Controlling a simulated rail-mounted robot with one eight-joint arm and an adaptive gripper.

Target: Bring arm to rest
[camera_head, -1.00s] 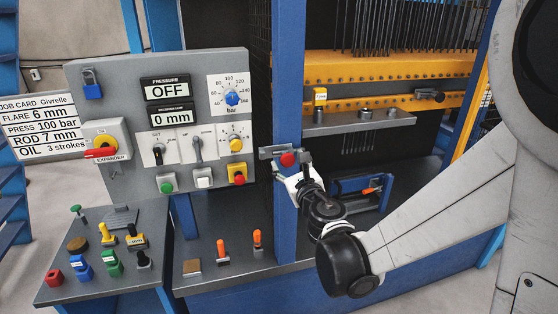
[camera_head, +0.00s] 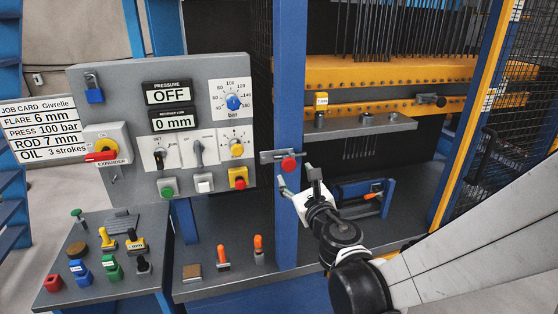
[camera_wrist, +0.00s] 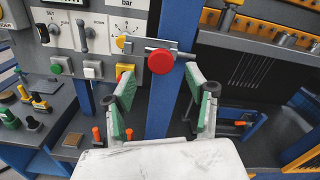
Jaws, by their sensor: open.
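My gripper (camera_head: 300,184) is in front of the blue post, just below the red knob (camera_head: 288,164) of a grey latch (camera_head: 268,156). In the wrist view my gripper (camera_wrist: 160,93) has its green-padded fingers spread wide with nothing between them. The red knob also shows in the wrist view (camera_wrist: 161,61), beyond and above the fingertips, apart from them. My arm reaches in from the lower right.
A control panel (camera_head: 122,126) reads OFF and 0 mm. A side table (camera_head: 66,288) holds several coloured tools. Two orange-handled tools stand on the bench (camera_head: 200,291). The blue post (camera_head: 291,80) is close to my gripper. A black mesh (camera_head: 510,130) stands at right.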

